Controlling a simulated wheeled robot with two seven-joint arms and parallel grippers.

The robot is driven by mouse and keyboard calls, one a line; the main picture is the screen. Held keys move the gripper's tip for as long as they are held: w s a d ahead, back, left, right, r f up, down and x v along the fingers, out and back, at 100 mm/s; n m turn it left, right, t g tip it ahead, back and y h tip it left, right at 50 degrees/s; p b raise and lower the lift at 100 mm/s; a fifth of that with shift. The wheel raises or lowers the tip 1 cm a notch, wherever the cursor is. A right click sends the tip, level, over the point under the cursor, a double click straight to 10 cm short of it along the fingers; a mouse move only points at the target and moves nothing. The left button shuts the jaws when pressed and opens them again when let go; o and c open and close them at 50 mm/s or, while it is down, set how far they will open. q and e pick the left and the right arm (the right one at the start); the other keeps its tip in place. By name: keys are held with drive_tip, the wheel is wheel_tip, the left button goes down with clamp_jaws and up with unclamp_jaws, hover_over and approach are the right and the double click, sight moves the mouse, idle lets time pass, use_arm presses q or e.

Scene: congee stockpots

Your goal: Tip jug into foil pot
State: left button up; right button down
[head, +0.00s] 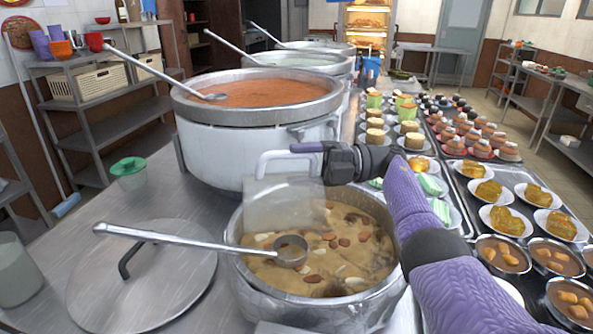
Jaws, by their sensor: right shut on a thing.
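The foil pot (330,308), a crinkled silver pot, stands at the front centre. It holds tan congee with nuts and pale pieces, and a ladle (200,240) lies across it with its bowl in the congee. My right gripper (308,150) comes in from the right above the pot's back rim. It is shut on a translucent jug (285,208) with a white handle (266,160). The jug hangs over the back left part of the pot's mouth. I cannot tell whether it is tilted, or whether anything is flowing from it. My left gripper is out of view.
A large pot of orange soup (262,120) stands close behind, with more pots beyond. A round lid (150,275) lies left of the foil pot. A green-lidded tub (128,172) and a translucent container (15,275) stand at left. Trays of filled dishes (505,220) crowd the right.

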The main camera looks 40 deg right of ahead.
drive_tip(key=shift+s+d+y+b, duration=0.15)
drive_tip(key=shift+d+y+b, duration=0.15)
drive_tip(key=shift+b, duration=0.1)
drive_tip(key=shift+s+d+r+t+y+b, duration=0.15)
drive_tip(key=shift+d+t+y+b, duration=0.2)
drive_tip(key=shift+b, duration=0.2)
drive_tip(key=shift+d, duration=0.1)
idle(1.1)
